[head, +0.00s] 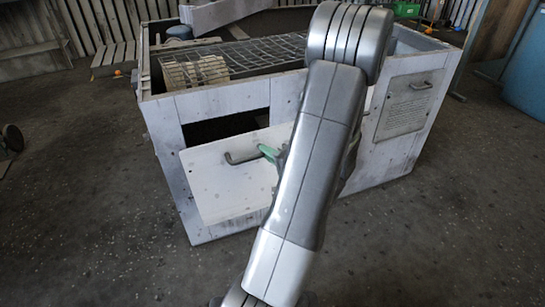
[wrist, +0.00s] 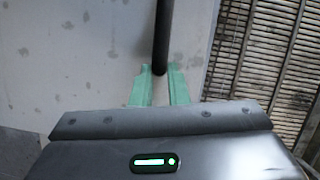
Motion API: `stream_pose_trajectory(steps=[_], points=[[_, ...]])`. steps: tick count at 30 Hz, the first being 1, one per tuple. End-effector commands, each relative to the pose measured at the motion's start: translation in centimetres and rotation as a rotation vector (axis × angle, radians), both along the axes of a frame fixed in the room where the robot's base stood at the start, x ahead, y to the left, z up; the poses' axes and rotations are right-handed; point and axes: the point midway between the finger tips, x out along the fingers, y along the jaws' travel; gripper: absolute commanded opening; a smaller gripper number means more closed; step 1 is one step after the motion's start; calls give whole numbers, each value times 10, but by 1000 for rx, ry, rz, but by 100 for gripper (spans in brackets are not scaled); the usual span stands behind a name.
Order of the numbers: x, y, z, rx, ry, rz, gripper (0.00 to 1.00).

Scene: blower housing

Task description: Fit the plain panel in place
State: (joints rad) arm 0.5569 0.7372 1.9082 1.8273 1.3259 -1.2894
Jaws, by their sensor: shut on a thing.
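The plain panel (head: 222,190) is a pale spotted plate with a bar handle (head: 240,158). In the head view it is in front of the housing's (head: 215,103) left front, tilted against the opening (head: 225,127), whose dark upper part shows above it. My gripper (head: 269,152) has green fingers shut on the handle. In the wrist view the fingers (wrist: 160,88) are on either side of the dark handle bar (wrist: 162,35), with the panel face (wrist: 85,60) behind. My arm hides the panel's right edge, so I cannot tell whether it touches the housing.
A second panel (head: 405,103) with a printed label and a handle is on the housing's right front. A wire grid (head: 265,53) and a ribbed wheel (head: 197,72) show inside the open top. A blue barrel (head: 525,75) stands far right. Floor at the front left is clear.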

Motion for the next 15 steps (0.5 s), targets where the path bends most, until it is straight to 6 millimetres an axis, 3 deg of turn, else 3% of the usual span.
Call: stream_pose_trajectory(steps=[15], points=[[58,19,0,1,-1,1,0]])
